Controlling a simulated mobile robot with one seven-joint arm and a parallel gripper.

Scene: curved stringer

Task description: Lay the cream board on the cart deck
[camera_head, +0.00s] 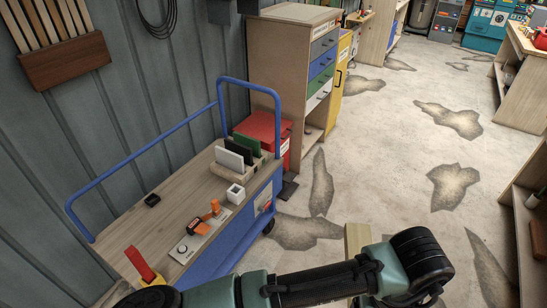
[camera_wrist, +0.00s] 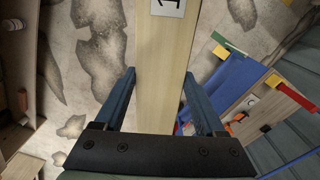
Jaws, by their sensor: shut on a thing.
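The cream board (camera_wrist: 160,45) runs lengthwise away from my gripper (camera_wrist: 159,75) in the wrist view, and a white label with a dark mark is on it. My gripper is shut on the board, one blue finger along each side. In the head view, part of a pale board (camera_head: 357,240) shows behind my arm, above the floor to the right of the cart; my gripper is hidden there. The cart deck (camera_head: 125,225) is a wooden top with blue rails, at the left by the wall. The cart also shows at the right of the wrist view (camera_wrist: 238,112).
On the deck are a rack of upright panels (camera_head: 240,152), a white cube (camera_head: 236,193), an orange-handled item (camera_head: 214,208) and a small black object (camera_head: 152,200). A drawer cabinet (camera_head: 300,70) and red box (camera_head: 262,130) stand behind. Shelving is at the right; the floor between is open.

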